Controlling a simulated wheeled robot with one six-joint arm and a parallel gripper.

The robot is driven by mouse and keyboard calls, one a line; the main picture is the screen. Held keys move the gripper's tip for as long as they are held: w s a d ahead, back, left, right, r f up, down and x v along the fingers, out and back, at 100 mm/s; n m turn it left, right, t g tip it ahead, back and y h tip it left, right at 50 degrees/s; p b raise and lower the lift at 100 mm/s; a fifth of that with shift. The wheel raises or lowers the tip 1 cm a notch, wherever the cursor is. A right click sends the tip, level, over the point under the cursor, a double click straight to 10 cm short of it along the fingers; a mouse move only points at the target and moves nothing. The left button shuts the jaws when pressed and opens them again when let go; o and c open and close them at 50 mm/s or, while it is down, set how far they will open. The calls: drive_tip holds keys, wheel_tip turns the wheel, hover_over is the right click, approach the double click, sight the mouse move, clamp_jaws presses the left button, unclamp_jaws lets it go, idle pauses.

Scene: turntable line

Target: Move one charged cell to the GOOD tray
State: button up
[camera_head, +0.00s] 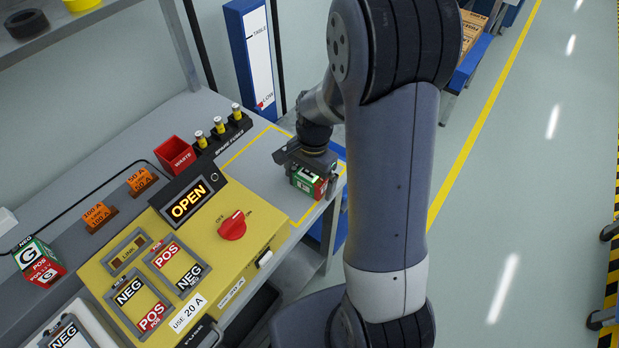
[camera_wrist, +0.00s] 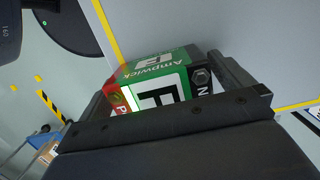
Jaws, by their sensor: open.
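A green and red cell (camera_head: 306,180) with a white label is at the right end of the grey bench, by the yellow outline. My gripper (camera_head: 306,160) is over it with jaws open. In the wrist view the cell (camera_wrist: 157,78) lies between the two fingers, its red POS end near the left finger and its black NEG end near the right one. Its label shows a large black letter, partly hidden by my gripper. Another green and red cell (camera_head: 38,262), marked G, stands at the far left. I cannot make out a tray marked GOOD.
A yellow tester (camera_head: 205,238) reads OPEN, with a red knob (camera_head: 232,225) and marked NEG/POS bays. A red WASTE bin (camera_head: 175,155), orange fuses (camera_head: 142,181) and a spare fuse rack (camera_head: 222,134) stand behind. A blue height gauge (camera_head: 242,60) rises at the back.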

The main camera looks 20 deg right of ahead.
drive_tip(key=shift+c, duration=0.2)
drive_tip(key=shift+r, duration=0.1)
drive_tip(key=c, duration=1.4)
